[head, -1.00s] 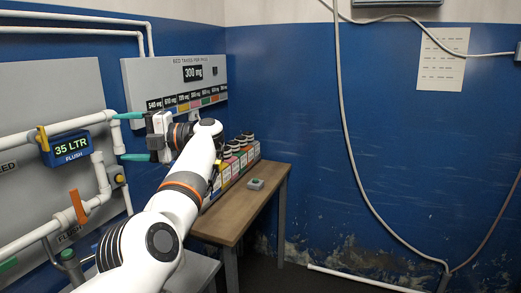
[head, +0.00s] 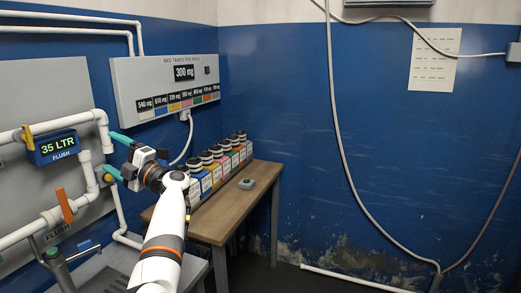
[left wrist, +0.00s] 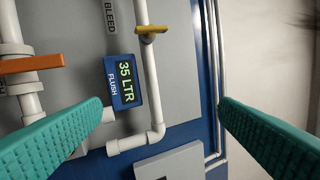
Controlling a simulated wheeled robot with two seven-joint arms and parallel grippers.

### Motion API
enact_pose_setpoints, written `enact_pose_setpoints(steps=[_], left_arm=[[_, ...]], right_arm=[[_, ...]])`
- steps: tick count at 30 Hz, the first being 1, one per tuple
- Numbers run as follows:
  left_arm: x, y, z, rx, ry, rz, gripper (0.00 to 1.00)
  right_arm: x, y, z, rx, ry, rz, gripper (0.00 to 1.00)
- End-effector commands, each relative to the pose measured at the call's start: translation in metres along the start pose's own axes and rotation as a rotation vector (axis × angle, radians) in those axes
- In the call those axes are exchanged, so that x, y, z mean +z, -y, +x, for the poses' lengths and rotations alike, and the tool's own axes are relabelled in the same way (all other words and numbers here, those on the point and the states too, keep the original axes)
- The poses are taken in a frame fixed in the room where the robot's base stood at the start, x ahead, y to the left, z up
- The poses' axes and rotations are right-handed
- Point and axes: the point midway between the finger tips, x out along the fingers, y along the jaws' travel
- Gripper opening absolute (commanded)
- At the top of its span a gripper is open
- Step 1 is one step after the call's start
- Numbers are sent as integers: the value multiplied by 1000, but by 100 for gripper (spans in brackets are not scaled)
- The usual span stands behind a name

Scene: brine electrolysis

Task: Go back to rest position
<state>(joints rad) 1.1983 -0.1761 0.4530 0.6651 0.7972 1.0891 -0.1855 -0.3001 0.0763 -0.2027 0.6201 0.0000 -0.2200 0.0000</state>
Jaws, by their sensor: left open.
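My left gripper (head: 117,155) is open, with teal fingers apart and nothing between them. It is in front of the pipe panel, just right of the blue flush meter (head: 54,143) that reads 35 LTR. In the left wrist view the two teal fingers (left wrist: 165,125) spread wide, with the flush meter (left wrist: 124,81) and white pipes beyond them. My left arm reaches up from the bottom of the head view. My right gripper is not in view.
A grey wall panel (head: 165,85) reads 300 mg, with a white cable below. White pipes with an orange handle (head: 64,205) stand at left.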

Motion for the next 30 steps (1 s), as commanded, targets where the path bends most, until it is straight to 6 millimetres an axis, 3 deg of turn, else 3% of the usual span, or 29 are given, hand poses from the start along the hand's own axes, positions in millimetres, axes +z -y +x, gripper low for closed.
enact_pose_setpoints(steps=[4, 7, 11, 14, 17, 20, 24, 27, 30], left_arm=[[-7, -40, -6, -176, -190, 111, 84], [-12, -70, -29, -313, -390, 230, 84], [-13, -114, -86, -456, -686, 422, 84], [-1, -156, -142, -526, -925, 589, 84], [24, -199, -200, -562, -1156, 757, 84], [62, -238, -255, -566, -1366, 919, 84], [132, -283, -321, -526, -1635, 1133, 84], [184, -302, -355, -479, -1787, 1259, 84], [225, -312, -376, -432, -1892, 1351, 84]], right_arm=[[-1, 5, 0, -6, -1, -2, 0], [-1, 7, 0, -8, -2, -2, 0], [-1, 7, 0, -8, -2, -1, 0], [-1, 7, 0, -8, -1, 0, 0], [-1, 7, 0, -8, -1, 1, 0], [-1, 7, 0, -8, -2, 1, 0], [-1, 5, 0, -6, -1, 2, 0], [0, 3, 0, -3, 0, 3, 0], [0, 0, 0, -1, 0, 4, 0]])
